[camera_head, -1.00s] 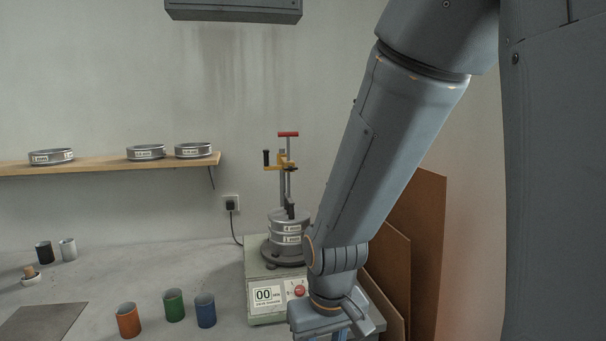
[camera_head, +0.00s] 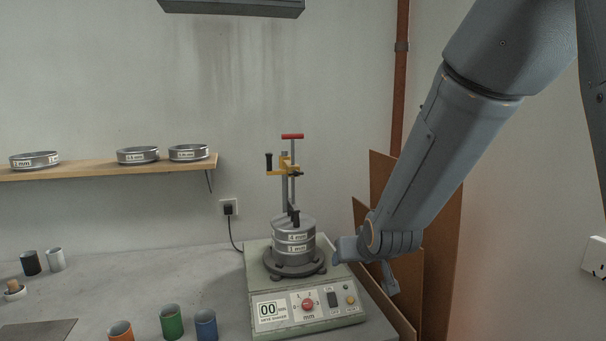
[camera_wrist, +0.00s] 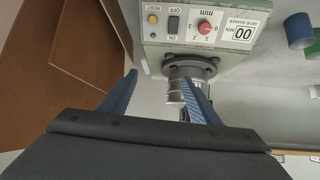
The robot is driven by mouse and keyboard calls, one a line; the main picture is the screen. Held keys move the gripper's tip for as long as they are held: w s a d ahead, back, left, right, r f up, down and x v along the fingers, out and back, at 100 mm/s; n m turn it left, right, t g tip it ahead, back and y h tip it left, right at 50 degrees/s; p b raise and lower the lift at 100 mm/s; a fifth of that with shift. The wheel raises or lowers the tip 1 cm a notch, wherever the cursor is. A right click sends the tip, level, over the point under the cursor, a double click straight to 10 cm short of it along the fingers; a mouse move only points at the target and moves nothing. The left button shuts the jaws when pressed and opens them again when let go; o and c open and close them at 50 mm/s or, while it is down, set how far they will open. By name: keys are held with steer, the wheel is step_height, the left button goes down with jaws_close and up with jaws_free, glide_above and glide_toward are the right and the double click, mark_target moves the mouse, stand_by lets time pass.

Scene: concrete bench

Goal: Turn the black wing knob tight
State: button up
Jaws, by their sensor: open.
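The sieve shaker (camera_head: 345,311) stands on the bench with a stack of labelled sieves (camera_head: 293,240) on its round black base. Above it rises a clamp post with a yellow bracket (camera_head: 284,168), a red T-handle (camera_head: 292,136) and an upright black grip (camera_head: 268,161). A small dark part (camera_head: 299,173) at the bracket's right may be the black wing knob; it is too small to tell. My gripper (camera_wrist: 159,77) is open and empty. In the head view its end is right of the sieves. In the wrist view the sieve stack (camera_wrist: 176,90) shows beyond the fingers, near the right one.
Green (camera_head: 171,322) and blue (camera_head: 205,325) cups stand left of the shaker. Brown boards (camera_head: 440,235) lean on the wall at right, behind my arm. A shelf (camera_head: 110,168) with sieves hangs at left. A cable runs to the wall socket (camera_head: 229,208).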

steer(key=w+a+r+n+t+y, duration=0.1)
steer(key=w+a+r+t+y, duration=0.1)
steer(key=w+a+r+t, duration=0.4)
steer(key=t+y+p, duration=0.1)
steer(key=t, duration=0.1)
glide_toward(297, 174)
steer(key=w, duration=0.2)
steer(key=shift+n, duration=0.3)
steer(key=shift+a+p+x, duration=0.15)
steer(key=shift+p+x, duration=0.65)
steer(key=shift+x, duration=0.9)
steer(key=shift+a+p+x, duration=0.15)
steer(key=shift+p+x, duration=0.65)
steer(key=shift+x, duration=0.95)
steer(key=shift+s, duration=0.1)
steer(key=c, duration=1.1)
steer(key=shift+o, duration=0.2)
